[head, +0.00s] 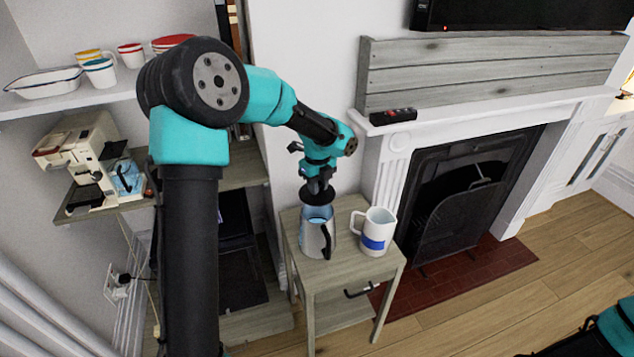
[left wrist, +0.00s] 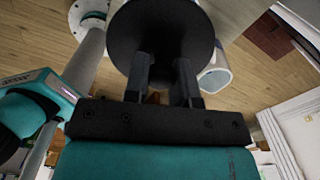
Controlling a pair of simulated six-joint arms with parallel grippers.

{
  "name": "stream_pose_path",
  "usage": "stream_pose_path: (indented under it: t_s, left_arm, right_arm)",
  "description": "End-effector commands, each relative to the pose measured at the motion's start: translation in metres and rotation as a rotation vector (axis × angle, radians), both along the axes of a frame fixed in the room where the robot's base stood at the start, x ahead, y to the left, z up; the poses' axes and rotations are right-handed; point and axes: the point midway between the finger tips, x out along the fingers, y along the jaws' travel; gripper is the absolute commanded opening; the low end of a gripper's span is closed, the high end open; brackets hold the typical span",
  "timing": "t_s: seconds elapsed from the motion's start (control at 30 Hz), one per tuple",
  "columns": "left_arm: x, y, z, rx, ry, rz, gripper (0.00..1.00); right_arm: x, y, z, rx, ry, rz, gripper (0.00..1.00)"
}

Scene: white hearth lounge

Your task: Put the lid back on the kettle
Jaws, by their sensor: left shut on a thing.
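The kettle (head: 315,238) is a shiny silver vessel with a black handle and stands upright on a small wooden side table (head: 345,270). My left gripper (head: 318,186) is shut on the dark round lid (head: 314,197) and holds it over the kettle's top. The lid also shows in the left wrist view as a wide black disc (left wrist: 160,35) at the fingertips (left wrist: 162,75).
A white jug with a blue band (head: 375,232) stands close to the right of the kettle. The fireplace (head: 465,190) is to the right. Shelves with enamel cups (head: 98,72) and a coffee machine (head: 85,150) are at the left.

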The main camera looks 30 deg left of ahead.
Motion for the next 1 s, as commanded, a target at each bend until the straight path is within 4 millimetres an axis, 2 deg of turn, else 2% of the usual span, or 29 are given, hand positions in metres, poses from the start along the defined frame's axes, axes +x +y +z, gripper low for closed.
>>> stream_pose_path:
  t_s: [0.47, 1.0]
  left_arm:
    - [0.000, 0.000, -0.008, -0.001, 0.001, 0.003, 0.02]
    - [0.000, 0.000, -0.048, 0.000, 0.002, 0.003, 0.02]
  right_arm:
    - [0.000, 0.000, 0.000, 0.000, 0.000, 0.000, 0.91]
    - [0.000, 0.000, 0.000, 0.000, 0.000, 0.000, 0.91]
